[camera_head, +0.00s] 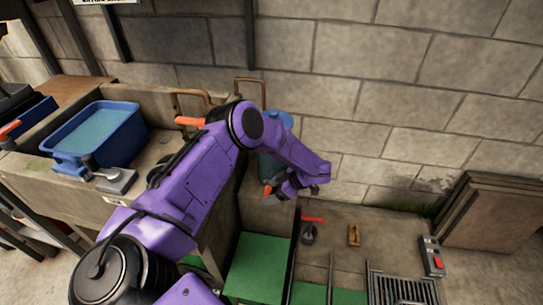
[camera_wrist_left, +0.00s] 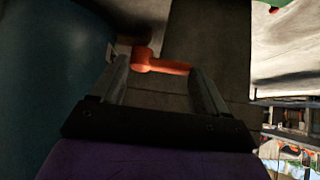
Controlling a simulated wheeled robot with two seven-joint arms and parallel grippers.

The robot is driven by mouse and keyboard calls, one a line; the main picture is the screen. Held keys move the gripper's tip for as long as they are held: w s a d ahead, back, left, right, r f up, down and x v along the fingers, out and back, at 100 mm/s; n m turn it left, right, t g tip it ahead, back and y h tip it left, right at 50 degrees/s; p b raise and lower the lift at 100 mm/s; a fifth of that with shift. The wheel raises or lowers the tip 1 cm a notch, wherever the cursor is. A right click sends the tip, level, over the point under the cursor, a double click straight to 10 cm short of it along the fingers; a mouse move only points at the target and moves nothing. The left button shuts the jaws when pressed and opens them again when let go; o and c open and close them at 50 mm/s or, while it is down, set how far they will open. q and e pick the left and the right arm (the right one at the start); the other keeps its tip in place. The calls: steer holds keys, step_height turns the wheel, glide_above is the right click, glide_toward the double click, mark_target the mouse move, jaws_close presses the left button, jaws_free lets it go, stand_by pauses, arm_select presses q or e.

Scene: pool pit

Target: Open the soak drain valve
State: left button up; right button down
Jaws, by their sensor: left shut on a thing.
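An orange valve handle (camera_head: 267,190) shows in the head view at the front of a blue-teal tank (camera_head: 272,167). My left gripper (camera_head: 277,191) reaches it from the right and is shut on it. In the left wrist view the orange handle (camera_wrist_left: 160,65) lies crosswise between the two fingers of my left gripper (camera_wrist_left: 163,80). Its stem and body are mostly hidden. No label on this valve can be read. The dark side of the tank (camera_wrist_left: 50,75) fills the left of the wrist view. My right gripper is not in view.
Another orange handle (camera_head: 190,122) sits by a copper pipe behind my arm. A red-handled valve (camera_head: 310,230) stands on the low bench. A blue tub (camera_head: 105,133) sits on the stone trough. A control box with a red button (camera_head: 438,263) is at right, near a metal grate (camera_head: 403,288).

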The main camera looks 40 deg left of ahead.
arm_select(q)
steer(key=shift+w+r+n, duration=0.1)
steer(key=shift+w+n, duration=0.1)
steer(key=shift+n, duration=0.2)
steer(key=o, duration=1.1)
steer(key=shift+c, duration=0.2)
steer(key=shift+r, duration=0.1)
